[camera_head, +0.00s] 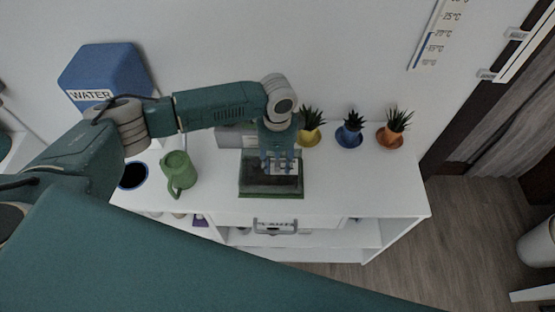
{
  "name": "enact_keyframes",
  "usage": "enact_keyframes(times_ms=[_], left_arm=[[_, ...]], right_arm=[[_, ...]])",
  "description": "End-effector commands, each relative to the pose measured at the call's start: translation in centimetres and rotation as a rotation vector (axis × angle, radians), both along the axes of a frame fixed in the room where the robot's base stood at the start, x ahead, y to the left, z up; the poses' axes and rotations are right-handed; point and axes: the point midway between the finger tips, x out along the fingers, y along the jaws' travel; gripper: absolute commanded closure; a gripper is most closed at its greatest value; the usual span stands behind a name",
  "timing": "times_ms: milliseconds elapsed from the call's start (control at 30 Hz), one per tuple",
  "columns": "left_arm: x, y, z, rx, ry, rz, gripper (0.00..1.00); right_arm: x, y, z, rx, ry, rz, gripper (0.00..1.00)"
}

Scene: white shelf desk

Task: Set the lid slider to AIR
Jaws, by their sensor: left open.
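A green box with a dark see-through lid (257,184) stands on the white shelf desk, near its front edge. A small pale piece with dark marks shows on the lid under my left gripper; the slider's setting is too small to read. My left gripper (278,168) points down over the back right part of the lid, with its fingers apart. I cannot tell whether the fingertips touch the lid. The gripper hides part of the lid's back. My right gripper is not in view.
A green watering jug (178,172) stands left of the box, beside a dark round pot (132,176). Plants in yellow (310,138), blue (349,136) and orange (390,138) pots line the back right. A blue WATER tank (106,75) is back left. The desk's right front is clear.

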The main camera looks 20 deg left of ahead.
Motion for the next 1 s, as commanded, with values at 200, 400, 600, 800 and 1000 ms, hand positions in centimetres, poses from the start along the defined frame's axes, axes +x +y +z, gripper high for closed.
enact_keyframes(times_ms=[200, 400, 600, 800, 1000], left_arm=[[0.0, 0.0, 0.0, 0.0, 0.0, 0.0, 0.59], [0.0, 0.0, 0.0, 0.0, 0.0, 0.0, 0.99], [0.0, -0.1, 0.0, -0.001, 0.0, 0.0, 1.0], [0.9, -2.9, -0.1, -0.004, -0.001, -0.002, 1.0], [1.3, -4.4, 0.0, -0.002, 0.0, 0.001, 1.0]], right_arm=[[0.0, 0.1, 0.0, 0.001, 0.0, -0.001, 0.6], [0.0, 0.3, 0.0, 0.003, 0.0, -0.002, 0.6], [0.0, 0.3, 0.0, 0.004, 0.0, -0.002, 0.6], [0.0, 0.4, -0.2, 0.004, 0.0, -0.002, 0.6], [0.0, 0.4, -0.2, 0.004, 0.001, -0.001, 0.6]])
